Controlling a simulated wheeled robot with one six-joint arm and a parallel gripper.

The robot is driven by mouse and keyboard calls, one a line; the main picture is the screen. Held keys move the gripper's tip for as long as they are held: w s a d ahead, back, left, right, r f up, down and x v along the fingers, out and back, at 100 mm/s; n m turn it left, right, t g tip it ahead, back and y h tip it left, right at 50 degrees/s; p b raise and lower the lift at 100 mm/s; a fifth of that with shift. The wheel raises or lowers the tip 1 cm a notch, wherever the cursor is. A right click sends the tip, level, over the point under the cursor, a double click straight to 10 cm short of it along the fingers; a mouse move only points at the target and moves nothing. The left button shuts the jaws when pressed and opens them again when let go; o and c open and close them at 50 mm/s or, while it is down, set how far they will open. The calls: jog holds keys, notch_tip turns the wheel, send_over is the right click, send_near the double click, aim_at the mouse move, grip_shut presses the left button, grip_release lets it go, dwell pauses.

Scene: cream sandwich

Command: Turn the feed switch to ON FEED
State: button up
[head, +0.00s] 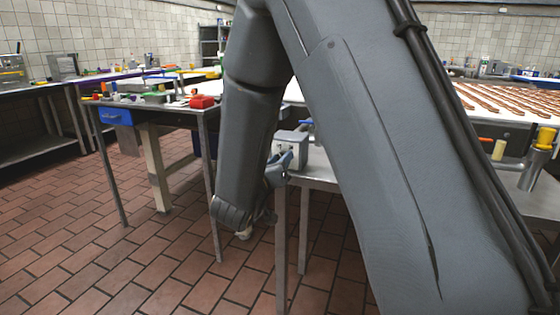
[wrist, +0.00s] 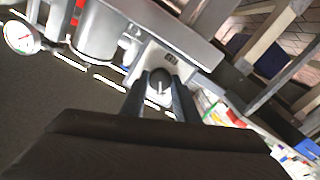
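The feed switch is a light grey box (head: 291,141) at the edge of a metal table in the head view. In the wrist view the box (wrist: 150,58) carries a round dark knob (wrist: 160,75) with a white pointer line and a small dark label above it, too small to read. My gripper (wrist: 160,92) has one finger on each side of the knob, with the fingers spread apart. Whether the fingertips touch the knob cannot be told. In the head view my gripper (head: 280,166) is just in front of the box, partly hidden by my arm.
A second table (head: 150,107) with a red item (head: 202,101) and a blue drawer (head: 115,116) stands left. A round gauge (wrist: 21,37) shows in the wrist view. Tiled floor is free between.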

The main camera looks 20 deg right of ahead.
jog(key=shift+m, duration=0.3)
jog(key=shift+m+b, duration=1.2)
jog(key=shift+m, duration=5.5)
jog(key=o, duration=1.1)
jog(key=shift+c, duration=0.2)
